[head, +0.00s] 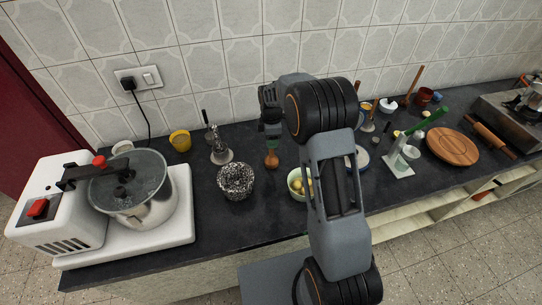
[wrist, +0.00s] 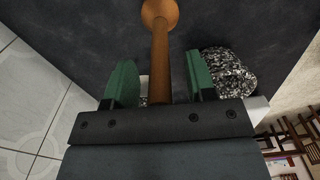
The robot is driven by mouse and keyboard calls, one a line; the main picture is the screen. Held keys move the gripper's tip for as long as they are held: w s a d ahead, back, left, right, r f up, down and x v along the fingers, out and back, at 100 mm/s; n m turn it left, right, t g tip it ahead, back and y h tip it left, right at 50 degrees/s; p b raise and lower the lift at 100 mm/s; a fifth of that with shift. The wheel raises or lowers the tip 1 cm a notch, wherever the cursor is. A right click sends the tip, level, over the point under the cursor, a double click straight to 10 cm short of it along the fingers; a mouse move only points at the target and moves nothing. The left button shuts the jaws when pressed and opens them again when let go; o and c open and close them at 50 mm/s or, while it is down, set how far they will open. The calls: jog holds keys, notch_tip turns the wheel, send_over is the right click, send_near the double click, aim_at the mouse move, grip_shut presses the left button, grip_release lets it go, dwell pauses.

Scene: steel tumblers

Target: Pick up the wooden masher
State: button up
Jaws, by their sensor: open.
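The wooden masher (head: 272,160) stands on the dark counter in the head view, its rounded brown end down. Its upper part is hidden by my gripper (head: 271,130), which is directly above and around it. In the wrist view, the masher's handle (wrist: 159,60) runs between the two green fingers of my gripper (wrist: 160,75). The fingers are open, with a gap on each side of the handle. The round end lies beyond the fingertips at the top of that view. The handle's far end is hidden behind the gripper body.
A black-and-white speckled bowl (head: 236,180) stands left of the masher. A pale green bowl (head: 296,194) holding yellow items is to its right, partly behind my arm. The tiled wall is behind.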

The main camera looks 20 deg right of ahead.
jog(key=c, duration=0.9)
grip_shut()
jog(key=shift+r, duration=0.1)
